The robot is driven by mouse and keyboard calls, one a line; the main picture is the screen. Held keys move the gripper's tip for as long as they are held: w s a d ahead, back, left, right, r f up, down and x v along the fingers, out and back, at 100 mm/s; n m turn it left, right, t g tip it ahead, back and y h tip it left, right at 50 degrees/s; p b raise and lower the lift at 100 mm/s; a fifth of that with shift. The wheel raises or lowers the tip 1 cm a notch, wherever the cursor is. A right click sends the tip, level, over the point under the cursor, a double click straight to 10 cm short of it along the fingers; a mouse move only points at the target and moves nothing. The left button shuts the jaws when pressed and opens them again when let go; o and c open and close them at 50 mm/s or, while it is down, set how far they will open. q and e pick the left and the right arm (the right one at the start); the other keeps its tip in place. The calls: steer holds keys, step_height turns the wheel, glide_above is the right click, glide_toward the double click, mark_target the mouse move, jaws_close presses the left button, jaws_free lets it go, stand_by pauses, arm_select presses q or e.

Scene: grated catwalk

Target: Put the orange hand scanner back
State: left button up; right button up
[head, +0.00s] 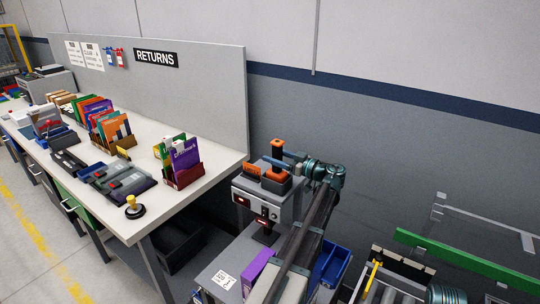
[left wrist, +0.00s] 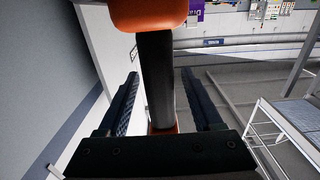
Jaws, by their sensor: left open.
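The orange hand scanner (head: 277,146) stands upright in a dark cradle on top of a grey box-shaped unit (head: 262,205) to the right of the workbench. In the left wrist view its orange head (left wrist: 150,14) is at the top, its black handle (left wrist: 157,75) runs down the middle, and an orange part shows at its lower end. My left gripper (head: 279,160) reaches in from the right at handle height. It is open, with one dark finger on each side of the handle (left wrist: 158,100). I cannot tell whether either finger touches it. My right gripper is not in view.
An orange block (head: 251,171) sits on the unit left of the scanner. The workbench (head: 205,190) at left holds file boxes, dark devices and a yellow-knobbed stamp (head: 133,207). A blue bin (head: 335,266) and purple box (head: 259,268) are below my left arm. The wall is close behind.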

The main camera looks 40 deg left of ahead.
arm_select(q)
steer(key=w+d, duration=0.1)
steer(key=d, duration=0.8)
steer(key=shift+d, duration=0.35)
steer(key=s+d+f+m+t+h, duration=0.1)
steer(key=s+d+f+m+h, duration=0.45)
steer(key=d+f, duration=0.35)
steer(key=s+d+f+m+t+h, duration=0.2)
steer(key=s+d+f+m+h, duration=0.2)
steer(key=d+f+m, duration=0.55)
steer(key=s+d+f+m+h, duration=0.1)
steer(key=s+d+m+h, duration=0.2)
steer(key=s+d, duration=0.3)
steer(key=s+d+f+m+g+h, duration=0.1)
steer(key=s+d+m+h, duration=0.3)
steer(key=d, duration=1.1)
steer(key=s+f+m, duration=0.1)
steer(key=s, duration=0.1)
steer(key=shift+s+f, duration=0.2)
steer(key=shift+s, duration=0.15)
steer(key=shift+d, duration=0.1)
